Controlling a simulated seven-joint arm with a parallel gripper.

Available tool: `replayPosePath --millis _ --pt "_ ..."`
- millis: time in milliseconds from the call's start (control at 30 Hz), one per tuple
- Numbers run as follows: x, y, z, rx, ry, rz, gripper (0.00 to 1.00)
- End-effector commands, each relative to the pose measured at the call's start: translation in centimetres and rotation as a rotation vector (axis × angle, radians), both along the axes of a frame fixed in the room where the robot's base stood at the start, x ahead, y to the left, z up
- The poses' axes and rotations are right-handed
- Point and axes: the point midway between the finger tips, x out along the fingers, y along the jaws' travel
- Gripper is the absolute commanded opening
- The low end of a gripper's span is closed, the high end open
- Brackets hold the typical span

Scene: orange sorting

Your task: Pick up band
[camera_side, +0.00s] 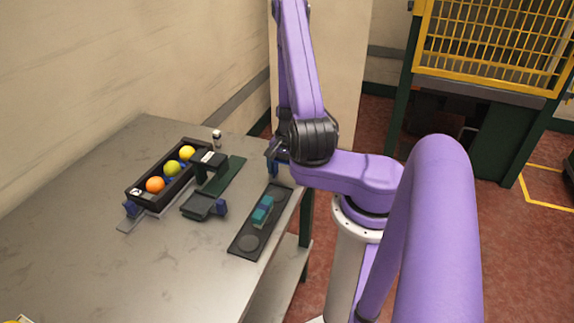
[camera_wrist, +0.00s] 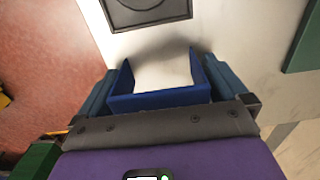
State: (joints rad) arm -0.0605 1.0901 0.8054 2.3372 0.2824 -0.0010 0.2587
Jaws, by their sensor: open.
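My gripper (camera_side: 274,163) is over the far end of the table's right edge, open, with its tip partly hidden by my arm. In the wrist view my gripper (camera_wrist: 160,78) shows blue and teal finger parts apart, with pale surface between them. A teal block-like piece (camera_side: 262,209) lies on a long dark tray (camera_side: 245,229), nearer the camera than my gripper and apart from it. I cannot tell if this piece is the band; no other thing is clearly a band. A dark plate with a round mark (camera_wrist: 148,12) is ahead of my fingers in the wrist view.
A black box (camera_side: 133,192) holds an orange ball (camera_side: 155,185), a green ball (camera_side: 172,168) and a yellow ball (camera_side: 187,153). A dark stand (camera_side: 203,206) and a green plate (camera_side: 232,178) lie between box and tray. The table's near left (camera_side: 90,250) is clear.

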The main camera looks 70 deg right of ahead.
Motion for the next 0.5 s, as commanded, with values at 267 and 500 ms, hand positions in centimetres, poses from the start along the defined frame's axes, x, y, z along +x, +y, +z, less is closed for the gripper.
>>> replayPosePath --millis 267,500 --pt "0.01 0.01 0.02 0.0 0.0 0.0 0.58" --pt "0.01 0.01 0.03 0.0 0.0 0.0 0.57"
